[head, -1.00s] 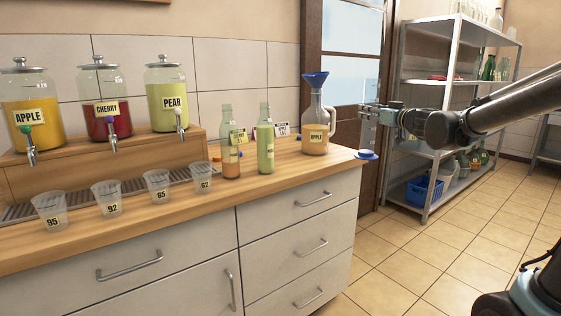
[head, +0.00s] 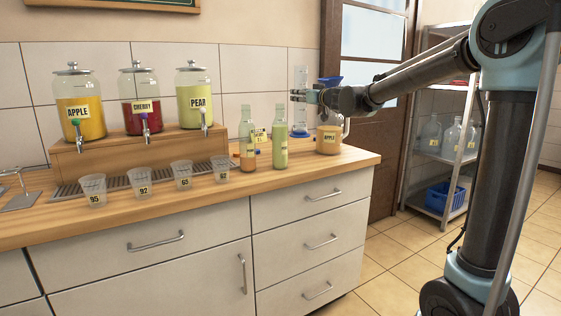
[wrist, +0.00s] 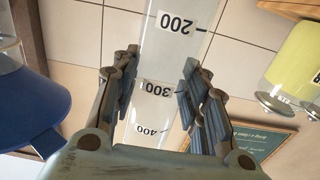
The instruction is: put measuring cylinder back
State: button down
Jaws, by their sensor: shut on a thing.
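The measuring cylinder (head: 300,76) is clear and upright, with a blue base. It shows between the green bottle (head: 280,142) and the jug marked APPLE (head: 328,140), near the back of the counter (head: 225,196). I cannot tell whether its base touches the counter. My gripper (head: 299,96) is shut around its middle. In the wrist view the cylinder (wrist: 172,50) runs between both fingers of my gripper (wrist: 155,90), with printed marks 200, 300 and 400 showing.
A blue funnel (head: 330,80) sits on the jug, close to my gripper; it looms at left in the wrist view (wrist: 30,100). An orange-filled bottle (head: 247,145) and several labelled cups (head: 142,182) stand on the counter. Juice dispensers (head: 140,103) stand on a wooden riser.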

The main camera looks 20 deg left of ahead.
aim_at(302, 118)
jog(key=shift+a+f, duration=0.2)
jog(key=shift+f, duration=1.35)
jog(key=shift+a+f, duration=0.15)
jog(key=shift+f, duration=1.4)
jog(key=shift+a+f, duration=0.2)
jog(key=shift+f, duration=1.35)
jog(key=c, duration=0.9)
grip_release()
jog(key=shift+f, duration=0.1)
jog(key=shift+c, duration=0.2)
